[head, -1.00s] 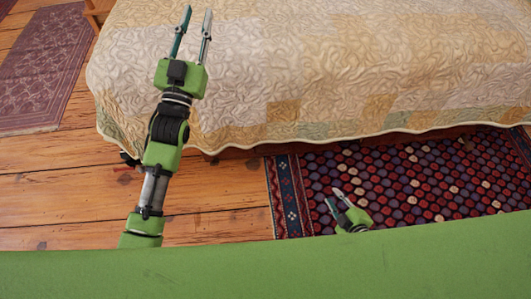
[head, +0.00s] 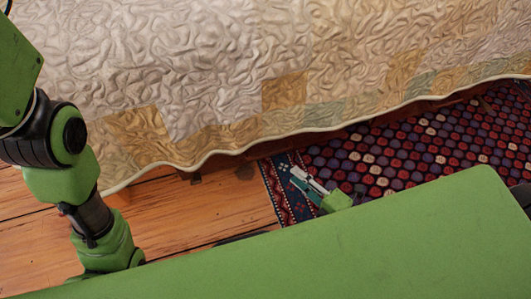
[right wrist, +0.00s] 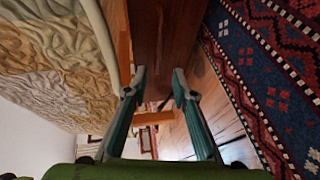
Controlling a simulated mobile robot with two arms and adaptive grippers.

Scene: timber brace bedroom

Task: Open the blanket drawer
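A reddish-brown wooden panel (right wrist: 160,45) under the quilt fills the top middle of the right wrist view; I cannot tell whether it is the blanket drawer's front or the bed's frame. No handle is clear on it. In the head view only a thin strip of wood (head: 257,148) shows below the quilt's hem. My right gripper (head: 304,181) is low over the rug's left end, close to the bed's side. In the right wrist view its two fingers (right wrist: 159,75) are apart with nothing between them. My left arm is at the left; its gripper is out of view.
The bed's patchwork quilt (head: 200,70) hangs over the wood in the head view. A patterned dark rug (head: 400,150) lies along the bed, with bare floorboards (head: 190,205) to its left. My green body covers the lower edge.

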